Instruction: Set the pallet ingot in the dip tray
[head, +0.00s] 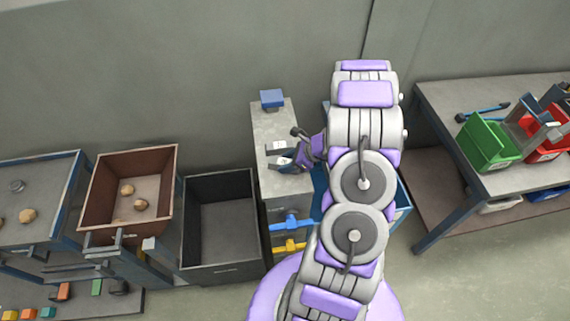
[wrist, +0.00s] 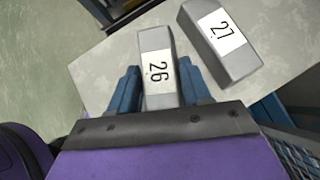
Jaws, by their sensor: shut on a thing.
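My gripper (wrist: 159,75) is shut on a grey ingot labelled 26 (wrist: 155,42), with a blue finger on each side of it. The ingot is at the grey stand's top (wrist: 110,62); I cannot tell whether it still touches it. A second grey ingot labelled 27 (wrist: 217,45) lies beside it, apart from the fingers. In the head view my gripper (head: 288,165) is over the front part of the stand (head: 264,130), partly hidden by my arm. I cannot tell which container is the dip tray.
A black open bin (head: 246,205) stands left of the stand, then a brown bin (head: 170,165) holding several round lumps. A blue block (head: 272,98) sits at the stand's back. A table (head: 440,105) with green (head: 487,142) and red bins is at right.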

